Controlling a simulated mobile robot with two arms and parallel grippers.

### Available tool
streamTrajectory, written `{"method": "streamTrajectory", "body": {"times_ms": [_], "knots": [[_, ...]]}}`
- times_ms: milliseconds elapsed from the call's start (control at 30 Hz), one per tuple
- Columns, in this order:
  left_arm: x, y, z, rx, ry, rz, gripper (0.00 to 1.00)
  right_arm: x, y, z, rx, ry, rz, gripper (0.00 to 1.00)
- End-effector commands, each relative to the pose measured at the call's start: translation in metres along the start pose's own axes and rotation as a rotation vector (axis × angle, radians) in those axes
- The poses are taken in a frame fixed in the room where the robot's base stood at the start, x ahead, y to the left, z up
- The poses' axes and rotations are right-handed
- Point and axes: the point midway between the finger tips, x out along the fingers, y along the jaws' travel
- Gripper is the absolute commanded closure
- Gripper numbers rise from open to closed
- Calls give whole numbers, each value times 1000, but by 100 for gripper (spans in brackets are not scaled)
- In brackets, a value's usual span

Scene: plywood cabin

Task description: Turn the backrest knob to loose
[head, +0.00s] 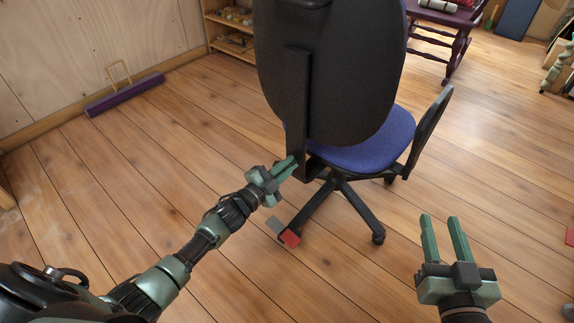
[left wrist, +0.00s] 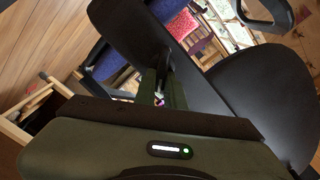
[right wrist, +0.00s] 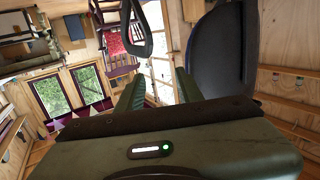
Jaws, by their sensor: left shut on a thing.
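An office chair with a black backrest (head: 332,75) and a blue seat (head: 368,152) stands with its back toward me. A black upright bar (head: 297,105) runs down behind the backrest. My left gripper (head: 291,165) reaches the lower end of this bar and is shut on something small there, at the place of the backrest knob. The knob itself is hidden by the fingers; its setting cannot be read. The left wrist view shows the fingers (left wrist: 160,88) close together beside the black chair parts. My right gripper (head: 443,222) is open and empty, right of the chair.
A purple bar (head: 125,95) lies along the left wall. A shelf (head: 230,38) and a purple chair (head: 450,18) stand at the back.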

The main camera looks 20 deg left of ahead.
Motion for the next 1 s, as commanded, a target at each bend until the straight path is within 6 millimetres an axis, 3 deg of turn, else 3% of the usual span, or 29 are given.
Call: {"method": "streamTrajectory", "body": {"times_ms": [600, 1000], "knots": [[0, 10, 3, 521, 0, 1, 100, -10, -10, -75, 11, 413, -22, 64], [-1, 11, 4, 662, -1, 2, 100, -23, -13, -101, 17, 563, -30, 64]]}}
